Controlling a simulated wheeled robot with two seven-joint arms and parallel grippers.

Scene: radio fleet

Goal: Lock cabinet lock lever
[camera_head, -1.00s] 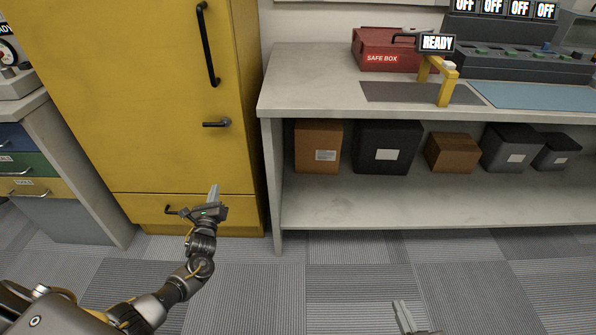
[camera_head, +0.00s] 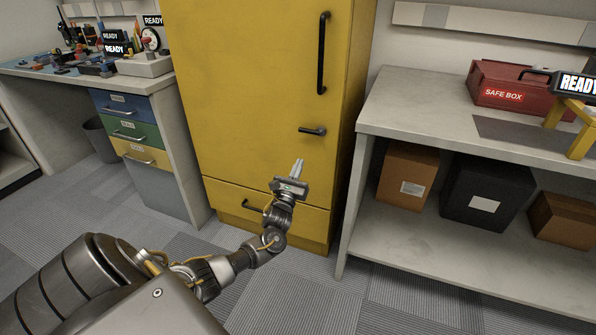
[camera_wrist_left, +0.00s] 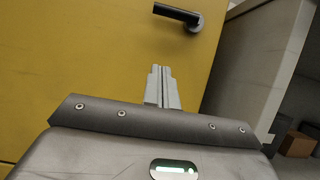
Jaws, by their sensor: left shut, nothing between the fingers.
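The yellow cabinet (camera_head: 255,90) stands in the middle of the head view with its door closed. Its black lock lever (camera_head: 312,131) sits low on the door near the right edge and lies about horizontal, below a long vertical black handle (camera_head: 322,53). My left gripper (camera_head: 297,168) is shut and empty, just below the lever in the head view and apart from it. In the left wrist view the lever (camera_wrist_left: 176,14) is at the top, beyond the closed fingertips (camera_wrist_left: 160,70). My right gripper is not in view.
A grey bench (camera_head: 400,103) with a red safe box (camera_head: 505,92) stands right of the cabinet, with boxes on its lower shelf. A bench with coloured drawers (camera_head: 128,131) is at the left. Carpeted floor lies open in front.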

